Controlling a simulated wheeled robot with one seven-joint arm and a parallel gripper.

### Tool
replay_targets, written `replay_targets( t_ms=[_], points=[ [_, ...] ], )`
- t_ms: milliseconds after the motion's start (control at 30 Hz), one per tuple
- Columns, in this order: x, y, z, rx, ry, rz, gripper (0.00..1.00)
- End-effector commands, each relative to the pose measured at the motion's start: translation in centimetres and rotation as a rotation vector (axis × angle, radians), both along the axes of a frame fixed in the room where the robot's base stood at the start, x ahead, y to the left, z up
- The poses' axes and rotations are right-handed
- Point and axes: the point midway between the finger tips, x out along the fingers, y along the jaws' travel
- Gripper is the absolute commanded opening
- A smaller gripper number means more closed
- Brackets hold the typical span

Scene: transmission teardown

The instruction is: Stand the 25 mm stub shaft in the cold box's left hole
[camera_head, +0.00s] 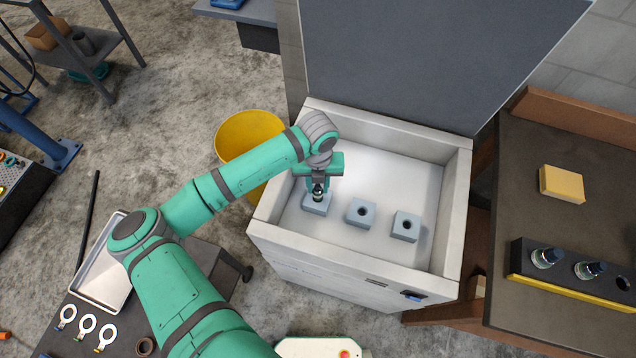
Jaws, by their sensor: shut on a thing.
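The cold box (277,231) is a white open-topped chest with its grey lid raised behind it. Inside stand three grey-blue blocks in a row, each with a hole on top: the left block (313,209), the middle block (360,213) and the right block (406,227). The middle and right holes look empty. My gripper (318,188) points down over the left block. It is shut on the dark, metallic stub shaft (318,193), which looks upright at the left hole. I cannot tell how deep the shaft sits, as the gripper hides its upper part.
A bench on the right carries a dark rack (570,270) with two similar shafts and one empty hole, and a yellow block (562,184). A yellow bucket (240,130) stands left of the box. A tray (102,270) and several rings lie at lower left. The box walls surround my gripper.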

Motion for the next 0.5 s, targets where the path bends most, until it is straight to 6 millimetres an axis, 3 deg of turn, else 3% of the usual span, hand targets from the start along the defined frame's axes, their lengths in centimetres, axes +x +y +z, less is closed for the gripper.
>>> replay_targets(
  t_ms=[500],
  points=[
    [0.0, 0.0, -1.3, -0.001, 0.001, 0.000, 0.00]
  ],
)
